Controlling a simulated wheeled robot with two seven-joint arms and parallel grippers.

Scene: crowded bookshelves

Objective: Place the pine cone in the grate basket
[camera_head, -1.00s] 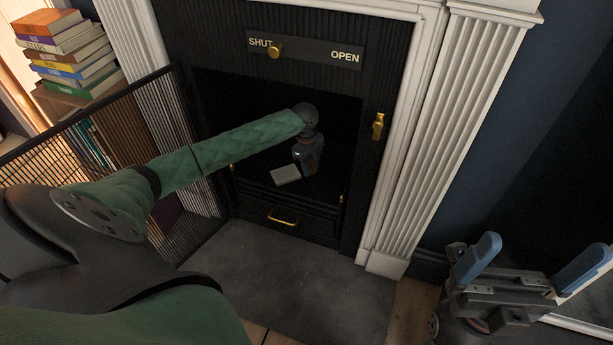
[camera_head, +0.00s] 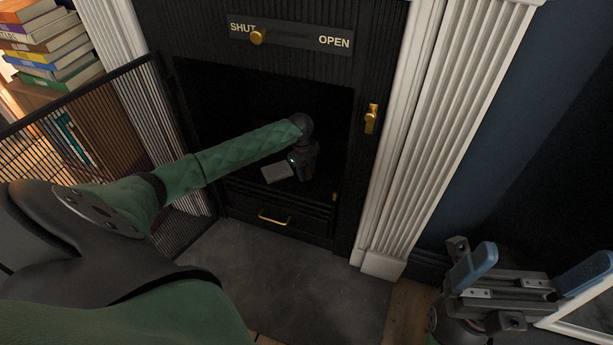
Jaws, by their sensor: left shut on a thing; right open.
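My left gripper (camera_head: 303,167) reaches deep into the dark fireplace opening, pointing down over the grate area. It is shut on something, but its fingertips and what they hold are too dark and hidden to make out. I cannot pick out the pine cone in this view. The dark grate basket (camera_head: 290,204) is low in the opening, with its front just below my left gripper; its inside is mostly in shadow. My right gripper (camera_head: 531,270) is open and empty at the lower right, away from the fireplace.
A black mesh screen (camera_head: 60,155) stands left of the opening, beside my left arm. A brass drawer handle (camera_head: 274,219) and a brass latch (camera_head: 371,119) stick out from the fireplace. The stone hearth (camera_head: 290,280) is clear. Stacked books (camera_head: 45,48) stand at upper left.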

